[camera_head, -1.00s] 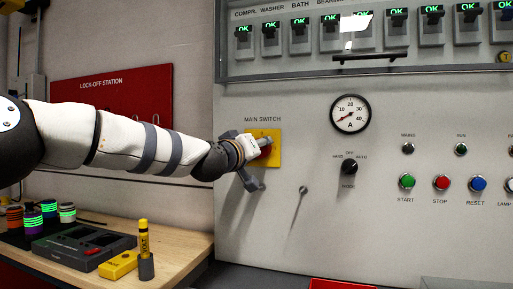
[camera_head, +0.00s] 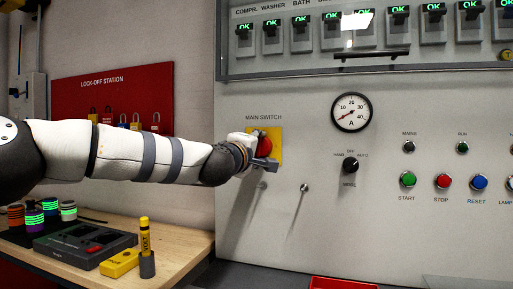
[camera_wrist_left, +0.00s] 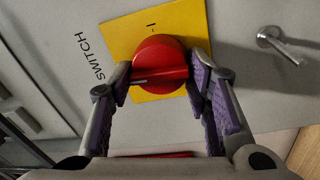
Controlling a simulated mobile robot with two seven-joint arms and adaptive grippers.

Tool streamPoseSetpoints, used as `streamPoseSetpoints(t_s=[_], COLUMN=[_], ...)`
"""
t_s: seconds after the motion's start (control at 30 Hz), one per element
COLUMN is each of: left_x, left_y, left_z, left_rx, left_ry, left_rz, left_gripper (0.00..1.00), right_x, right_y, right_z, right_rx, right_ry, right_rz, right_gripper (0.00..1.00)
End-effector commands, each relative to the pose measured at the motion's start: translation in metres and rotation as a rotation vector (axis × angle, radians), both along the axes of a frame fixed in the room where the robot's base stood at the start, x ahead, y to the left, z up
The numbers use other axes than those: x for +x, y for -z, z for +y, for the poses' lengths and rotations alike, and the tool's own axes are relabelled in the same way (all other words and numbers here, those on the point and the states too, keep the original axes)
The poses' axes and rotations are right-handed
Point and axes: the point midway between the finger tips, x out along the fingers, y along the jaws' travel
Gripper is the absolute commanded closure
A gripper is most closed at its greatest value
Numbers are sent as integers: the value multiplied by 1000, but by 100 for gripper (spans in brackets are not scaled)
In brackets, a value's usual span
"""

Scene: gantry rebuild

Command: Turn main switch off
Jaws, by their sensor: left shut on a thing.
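The main switch is a round red knob (camera_head: 264,146) with a raised grip bar, on a yellow plate (camera_head: 276,133) on the grey panel. In the left wrist view the red knob (camera_wrist_left: 160,54) sits on the yellow plate (camera_wrist_left: 125,30), with a white line on its bar. My left gripper (camera_head: 261,150) is at the switch. Its two padded fingers are shut on the red bar, one on each side, in the left wrist view (camera_wrist_left: 161,76). The gripper hides part of the knob in the head view. My right gripper is not in view.
A small metal lever (camera_head: 304,188) sticks out right of the switch. The mode selector (camera_head: 350,166), ammeter (camera_head: 351,112) and push buttons (camera_head: 442,181) are further right. A bench with a yellow tester (camera_head: 119,263) and a red lock-off board (camera_head: 75,100) are left.

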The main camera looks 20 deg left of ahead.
Motion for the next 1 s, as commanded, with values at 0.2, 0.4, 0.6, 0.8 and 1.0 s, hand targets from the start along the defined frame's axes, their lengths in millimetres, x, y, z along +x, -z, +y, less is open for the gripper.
streamPoseSetpoints(t_s=[0.2,0.4,0.6,0.8,1.0], left_x=[1,1,1,1,1], left_y=[4,4,5,5,3], left_z=[-1,-1,-2,-2,-1], left_rx=[-59,-80,-81,-81,-80], left_ry=[3,3,4,4,3], left_rz=[9,10,11,11,7], left_gripper=[84,84,84,45,37], right_x=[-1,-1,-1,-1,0], right_y=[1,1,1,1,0], right_z=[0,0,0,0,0], right_rx=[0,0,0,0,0], right_ry=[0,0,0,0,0], right_rz=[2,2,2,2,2], right_gripper=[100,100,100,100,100])
